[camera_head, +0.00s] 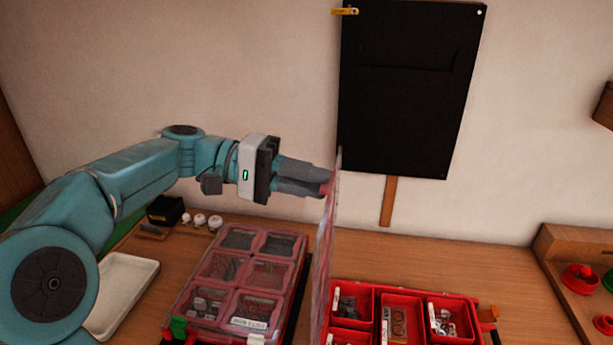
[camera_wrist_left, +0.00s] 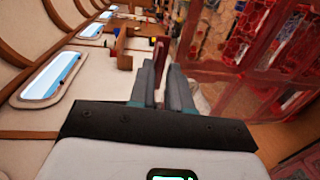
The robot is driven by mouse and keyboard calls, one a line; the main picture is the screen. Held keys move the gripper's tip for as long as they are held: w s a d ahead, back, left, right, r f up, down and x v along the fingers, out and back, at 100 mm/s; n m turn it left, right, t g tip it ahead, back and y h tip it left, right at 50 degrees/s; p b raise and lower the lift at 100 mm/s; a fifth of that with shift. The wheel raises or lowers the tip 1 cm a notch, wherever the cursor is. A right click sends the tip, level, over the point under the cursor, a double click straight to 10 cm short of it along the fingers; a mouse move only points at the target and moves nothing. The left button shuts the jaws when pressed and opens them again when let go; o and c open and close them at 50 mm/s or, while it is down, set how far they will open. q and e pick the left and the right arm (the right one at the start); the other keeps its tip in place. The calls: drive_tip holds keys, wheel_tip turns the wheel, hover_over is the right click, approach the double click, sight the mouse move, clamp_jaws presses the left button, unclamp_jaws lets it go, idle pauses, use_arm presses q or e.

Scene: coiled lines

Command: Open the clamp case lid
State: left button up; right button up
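A red case (camera_head: 483,322) stands at the front right with its compartments uncovered. Its clear, red-tinted lid (camera_head: 324,250) stands nearly upright along the case's left side and is seen almost edge-on; it also shows large at the right of the left wrist view (camera_wrist_left: 255,55). My left gripper (camera_head: 325,184) is at the upper edge of this lid. Its fingers look closed around a small dark red tab (camera_wrist_left: 159,56), which shows between the fingertips in the left wrist view. My right gripper is in neither view.
A second red case (camera_head: 238,260) with a closed clear lid lies left of the upright lid. A white tray (camera_head: 120,290) is farther left, with a small black box (camera_head: 165,210) behind. A black panel (camera_head: 410,90) hangs on the wall. A wooden shelf (camera_head: 570,262) stands right.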

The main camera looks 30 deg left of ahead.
use_arm(q)
drive_tip(key=shift+o, duration=0.8)
drive_tip(key=shift+a+f, duration=0.1)
drive_tip(key=p+v, duration=0.5)
drive_tip(key=v, duration=1.1)
drive_tip(key=shift+a, duration=0.2)
drive_tip(key=shift+s, duration=0.1)
